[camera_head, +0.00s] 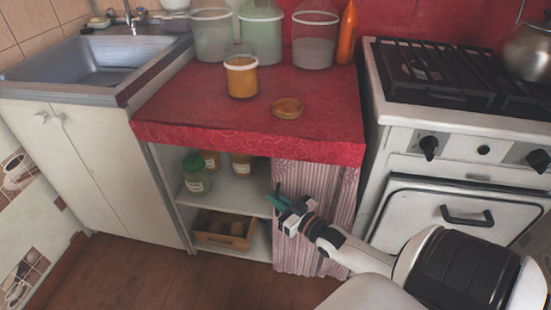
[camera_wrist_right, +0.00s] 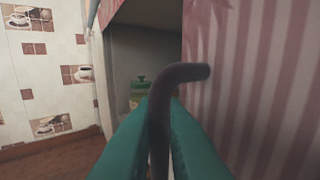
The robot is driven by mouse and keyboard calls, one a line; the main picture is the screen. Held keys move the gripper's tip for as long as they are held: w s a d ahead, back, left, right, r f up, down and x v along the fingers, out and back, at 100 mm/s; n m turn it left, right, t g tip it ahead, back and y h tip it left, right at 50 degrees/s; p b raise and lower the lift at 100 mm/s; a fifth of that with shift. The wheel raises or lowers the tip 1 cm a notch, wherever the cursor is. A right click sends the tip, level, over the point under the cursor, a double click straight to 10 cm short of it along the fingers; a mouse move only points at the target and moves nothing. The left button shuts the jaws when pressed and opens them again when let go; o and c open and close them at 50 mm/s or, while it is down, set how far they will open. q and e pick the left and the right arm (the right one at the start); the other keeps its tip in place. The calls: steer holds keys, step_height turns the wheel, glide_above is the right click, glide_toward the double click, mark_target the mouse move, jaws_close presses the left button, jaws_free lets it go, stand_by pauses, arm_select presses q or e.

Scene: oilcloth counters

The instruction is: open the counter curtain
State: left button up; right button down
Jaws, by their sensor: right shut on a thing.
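The counter curtain (camera_head: 318,185) is pink and white striped. It hangs under the red-covered counter and covers the right part of the opening; the left part is open, with shelves showing. It also fills the right of the right wrist view (camera_wrist_right: 255,90). My right gripper (camera_head: 279,203) is at the curtain's left edge. In the right wrist view its teal fingers (camera_wrist_right: 160,130) are shut on a dark curved handle (camera_wrist_right: 183,73), which bends right toward the curtain. How the handle joins the curtain is not clear. My left gripper is not in view.
A green-lidded jar (camera_head: 195,174) stands on the upper shelf, left of my right gripper. A wooden crate (camera_head: 222,241) sits on the lower shelf. The stove (camera_head: 455,150) stands close on the right. The floor (camera_head: 130,270) in front is clear.

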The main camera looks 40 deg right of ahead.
steer(key=c, duration=1.9)
jaws_free()
